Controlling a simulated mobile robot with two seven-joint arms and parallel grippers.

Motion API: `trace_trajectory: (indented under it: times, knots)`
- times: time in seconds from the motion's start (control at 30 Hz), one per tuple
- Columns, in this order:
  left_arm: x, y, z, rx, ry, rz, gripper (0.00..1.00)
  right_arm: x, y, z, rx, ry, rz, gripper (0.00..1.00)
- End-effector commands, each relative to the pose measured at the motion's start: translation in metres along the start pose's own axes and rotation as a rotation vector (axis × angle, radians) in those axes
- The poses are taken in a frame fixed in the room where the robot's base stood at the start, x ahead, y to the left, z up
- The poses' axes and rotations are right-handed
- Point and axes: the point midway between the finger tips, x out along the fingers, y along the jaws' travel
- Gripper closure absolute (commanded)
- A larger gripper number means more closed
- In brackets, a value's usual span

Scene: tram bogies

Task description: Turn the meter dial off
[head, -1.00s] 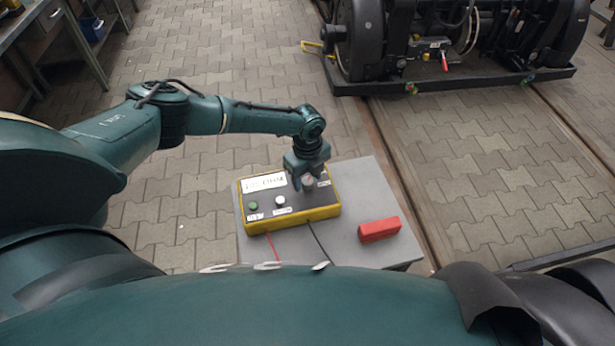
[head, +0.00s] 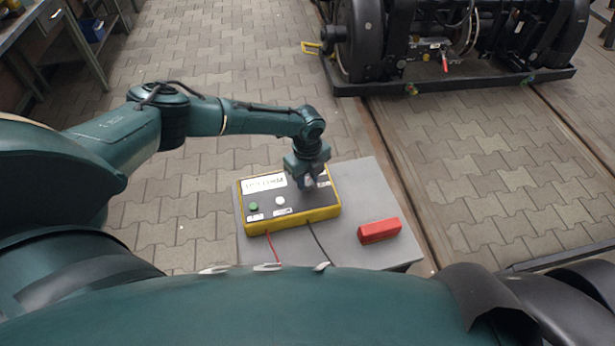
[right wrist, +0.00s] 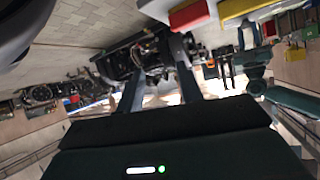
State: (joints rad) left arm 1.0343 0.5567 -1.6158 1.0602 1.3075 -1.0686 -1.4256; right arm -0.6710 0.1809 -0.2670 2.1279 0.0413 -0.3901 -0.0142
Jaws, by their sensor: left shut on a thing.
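The meter (head: 262,216) is a yellow box with a dark top face, lying on a small grey table. Its top has a white display (head: 264,183), a green button (head: 253,206) and a white button (head: 280,201). My left gripper (head: 308,185) points down over the right part of the meter's top and is shut on the dial. The fingers cover most of the dial, so its pointer setting is hidden. My right gripper (right wrist: 160,88) shows in the right wrist view with its two fingers apart and nothing seen between them.
A red block (head: 379,231) lies on the grey table (head: 352,185), right of the meter. A red and a black lead run from the meter's front edge. A bogie (head: 450,40) stands on rails at the back right. A workbench (head: 65,35) is at the far left.

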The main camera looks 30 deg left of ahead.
Motion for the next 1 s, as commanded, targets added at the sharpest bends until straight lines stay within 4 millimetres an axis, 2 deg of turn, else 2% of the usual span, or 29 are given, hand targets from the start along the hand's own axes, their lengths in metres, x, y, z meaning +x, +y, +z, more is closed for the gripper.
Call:
trace_trajectory:
  times: [0.27, 1.0]
  knots:
    - [-0.0006, 0.0006, -0.0002, -0.122, 0.001, 0.002, 0.94, -0.0026, 0.0002, -0.0034, -0.01, -0.003, 0.002, 0.64]
    - [-0.0008, 0.0005, -0.0002, -0.685, 0.0, 0.002, 0.94, -0.0082, 0.0069, -0.0048, 0.0, -0.041, 0.027, 0.64]
